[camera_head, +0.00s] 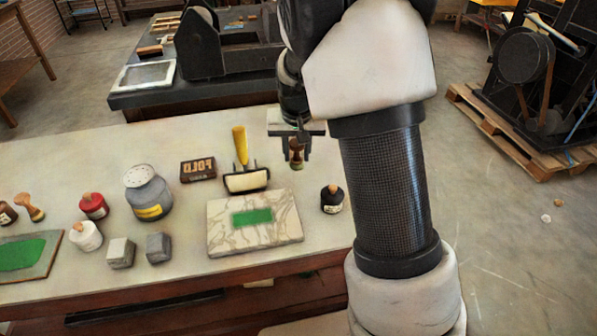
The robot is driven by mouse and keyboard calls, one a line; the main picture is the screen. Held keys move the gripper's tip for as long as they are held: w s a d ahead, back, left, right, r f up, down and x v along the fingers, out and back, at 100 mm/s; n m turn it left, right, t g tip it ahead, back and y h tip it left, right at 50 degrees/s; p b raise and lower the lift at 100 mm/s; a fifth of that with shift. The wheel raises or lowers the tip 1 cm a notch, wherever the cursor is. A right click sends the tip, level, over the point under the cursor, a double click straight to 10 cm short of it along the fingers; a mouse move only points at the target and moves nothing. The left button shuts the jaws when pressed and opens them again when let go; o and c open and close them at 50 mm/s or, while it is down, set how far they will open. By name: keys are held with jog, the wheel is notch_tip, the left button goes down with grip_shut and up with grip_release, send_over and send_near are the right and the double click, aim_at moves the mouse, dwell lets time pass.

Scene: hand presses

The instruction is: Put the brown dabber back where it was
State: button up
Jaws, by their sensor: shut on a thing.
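My gripper (297,148) is near the back edge of the light table, right of the yellow-handled roller. It is shut on a brown dabber (296,152), which hangs upright between the fingers. The fingers partly cover the dabber, and I cannot tell whether its lower end touches the table. Another brown dabber (31,209) lies tilted at the far left, next to a dark brown one (7,214) cut by the picture edge.
A marble slab with green ink (253,241) and a black jar (332,199) are in front of my gripper.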

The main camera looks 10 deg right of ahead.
aim_at(297, 146)
jog(key=shift+f+b, duration=0.45)
jog(key=shift+f, duration=2.05)
jog(key=shift+f, duration=0.1)
jog(key=o, duration=1.1)
jog(key=shift+c, duration=0.2)
jog(key=p+v, duration=0.2)
jog(key=v, duration=1)
jog(key=s+r+n+t, duration=0.1)
jog(key=s+r, duration=0.5)
jog(key=s, duration=0.6)
jog(key=s+r+n+t, duration=0.1)
jog(key=s+r, duration=0.6)
jog(key=s, duration=0.6)
jog(key=shift+s+d+y, duration=0.25)
jog(key=shift+s+y, duration=0.05)
jog(key=shift+y, duration=0.1)
